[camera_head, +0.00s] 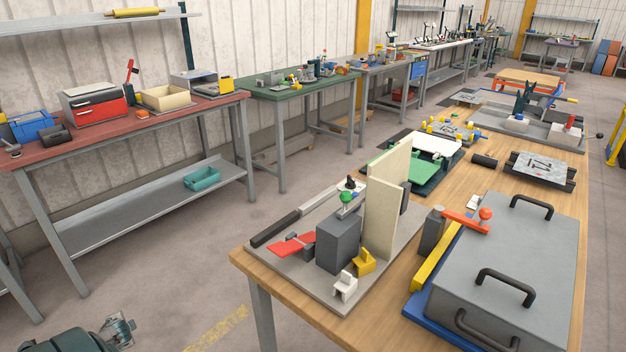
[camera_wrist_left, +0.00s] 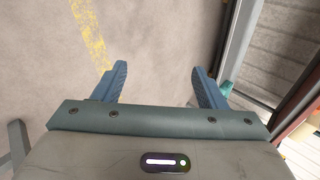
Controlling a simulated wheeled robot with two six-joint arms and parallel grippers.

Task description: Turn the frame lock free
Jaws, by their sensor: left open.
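An orange-red lever (camera_head: 466,222) with a round orange knob lies across the top of a dark grey post (camera_head: 432,233), beside a large grey plate or frame (camera_head: 510,262) with black handles. Which part is the frame lock is not certain; this lever looks most like it. The grey plate sits on a blue base (camera_head: 440,328) with a yellow bar (camera_head: 434,256) along its left side. My left gripper (camera_head: 122,328) is low at the bottom left, far from the wooden bench. In the left wrist view its fingers (camera_wrist_left: 158,85) are apart and empty above the floor. My right gripper is not seen.
A fixture plate (camera_head: 290,262) with a grey block, cream upright panels and a green-knobbed clamp stands on the near left of the wooden bench (camera_head: 395,290). A red-topped bench (camera_head: 190,106) stands at left. Open floor (camera_head: 220,230) lies between them.

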